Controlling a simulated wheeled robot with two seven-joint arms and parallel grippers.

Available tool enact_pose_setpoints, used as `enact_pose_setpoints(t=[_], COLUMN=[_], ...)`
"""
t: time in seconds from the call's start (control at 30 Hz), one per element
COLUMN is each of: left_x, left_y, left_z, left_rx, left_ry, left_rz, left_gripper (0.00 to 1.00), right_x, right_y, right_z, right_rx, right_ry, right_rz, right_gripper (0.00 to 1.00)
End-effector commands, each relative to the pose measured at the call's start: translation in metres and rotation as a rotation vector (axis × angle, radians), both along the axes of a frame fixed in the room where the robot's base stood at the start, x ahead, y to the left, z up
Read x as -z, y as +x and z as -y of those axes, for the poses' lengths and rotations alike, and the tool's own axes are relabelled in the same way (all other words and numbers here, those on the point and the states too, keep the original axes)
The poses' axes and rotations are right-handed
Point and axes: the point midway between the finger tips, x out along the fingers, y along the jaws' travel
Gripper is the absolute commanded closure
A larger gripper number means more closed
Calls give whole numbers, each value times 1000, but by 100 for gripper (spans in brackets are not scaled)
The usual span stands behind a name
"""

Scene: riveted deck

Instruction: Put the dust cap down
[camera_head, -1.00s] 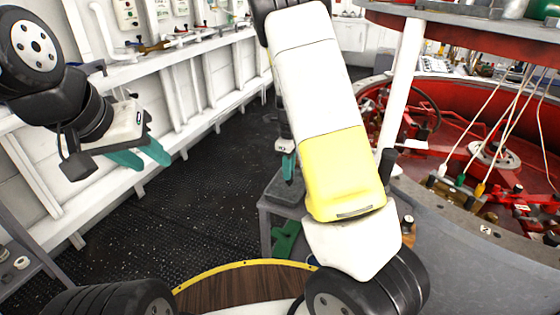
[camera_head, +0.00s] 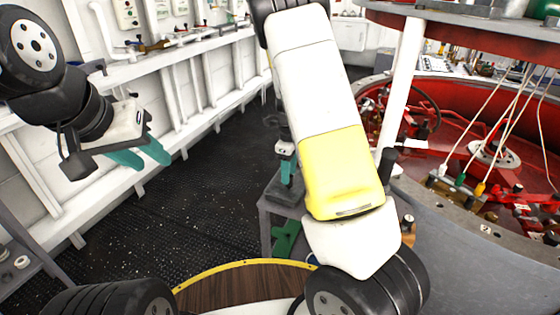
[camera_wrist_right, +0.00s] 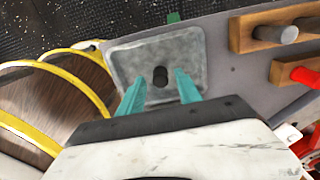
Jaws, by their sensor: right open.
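The dust cap, a small dark round piece (camera_wrist_right: 160,76), is on a grey square tray (camera_wrist_right: 190,50) in the right wrist view. My right gripper (camera_wrist_right: 162,88) is open, with its two teal fingers apart on either side of the cap and a gap to each. In the head view the right gripper (camera_head: 287,170) is partly hidden behind my white and yellow arm, low over the tray (camera_head: 283,193); the cap cannot be made out there. My left gripper (camera_head: 150,160) is open and empty at the left, far from the tray.
Wooden blocks with a grey peg (camera_wrist_right: 275,34) and a red-handled piece (camera_wrist_right: 305,76) lie right of the tray. A round wooden top with a yellow rim (camera_head: 245,270) is in front. A red round machine (camera_head: 470,130) stands at right. Dark floor (camera_head: 190,210) is open at left.

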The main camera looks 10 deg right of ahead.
Motion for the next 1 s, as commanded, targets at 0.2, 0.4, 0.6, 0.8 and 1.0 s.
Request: enact_pose_setpoints(t=[0.2,0.4,0.6,0.8,1.0], left_x=[0,0,0,0,0], left_y=[0,0,0,0,0], left_z=[0,0,0,0,0], left_rx=[0,0,0,0,0], left_ry=[0,0,0,0,0], left_rz=[0,0,0,0,0], left_gripper=[64,64,64,64,64], right_x=[-41,-84,-110,-128,-171], right_y=[2,1,1,-11,-60], right_z=[-1,-1,-1,0,-6], right_rx=[-3,-2,-1,-95,-536], right_ry=[1,1,1,45,164], right_rz=[6,6,3,18,147], right_gripper=[59,59,59,59,59])
